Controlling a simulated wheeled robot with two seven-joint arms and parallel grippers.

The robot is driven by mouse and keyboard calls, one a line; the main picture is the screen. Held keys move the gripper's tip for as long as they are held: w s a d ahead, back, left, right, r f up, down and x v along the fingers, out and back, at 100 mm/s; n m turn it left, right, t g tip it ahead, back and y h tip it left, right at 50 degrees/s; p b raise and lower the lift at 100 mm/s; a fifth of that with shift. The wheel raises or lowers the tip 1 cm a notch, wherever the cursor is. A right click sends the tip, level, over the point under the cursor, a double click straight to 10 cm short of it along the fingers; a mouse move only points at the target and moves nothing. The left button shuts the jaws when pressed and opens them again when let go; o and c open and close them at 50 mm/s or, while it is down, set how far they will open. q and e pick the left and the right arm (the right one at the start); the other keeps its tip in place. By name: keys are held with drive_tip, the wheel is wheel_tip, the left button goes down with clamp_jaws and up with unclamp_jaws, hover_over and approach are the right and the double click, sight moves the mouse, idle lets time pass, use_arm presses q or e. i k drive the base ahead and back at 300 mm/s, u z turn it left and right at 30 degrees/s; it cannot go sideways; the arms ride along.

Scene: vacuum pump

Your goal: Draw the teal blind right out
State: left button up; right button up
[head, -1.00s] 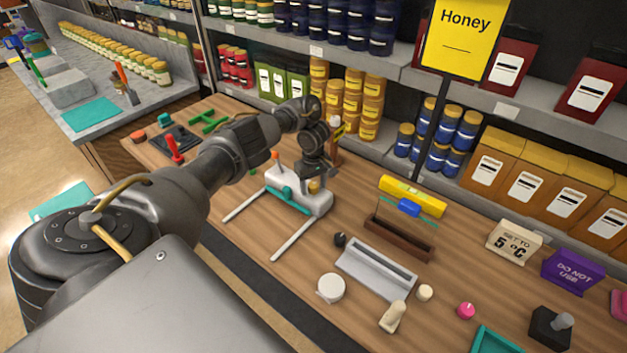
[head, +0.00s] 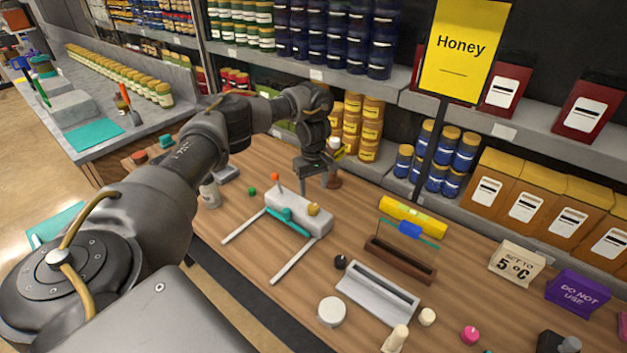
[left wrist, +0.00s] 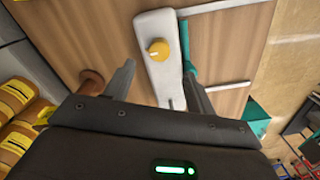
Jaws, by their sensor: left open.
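A white housing (head: 318,222) lies on the wooden table with two pale rails running toward the front left. A teal bar (head: 285,217), the teal part of the blind, sits against its front side between the rails. A yellow knob (head: 313,209) is on top and an orange-tipped lever (head: 275,178) stands at its left end. My left gripper (head: 314,184) is open and empty, above the housing's back side. In the left wrist view the open fingers (left wrist: 160,70) straddle the housing (left wrist: 160,85), the right finger overlapping the teal bar (left wrist: 185,45). My right gripper is not in view.
A white round puck (head: 332,311) is in front. Shelves of jars rise behind. A small green ball (head: 252,191) lies left of the housing.

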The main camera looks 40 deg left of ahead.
sight(285, 216)
drive_tip(key=k, duration=1)
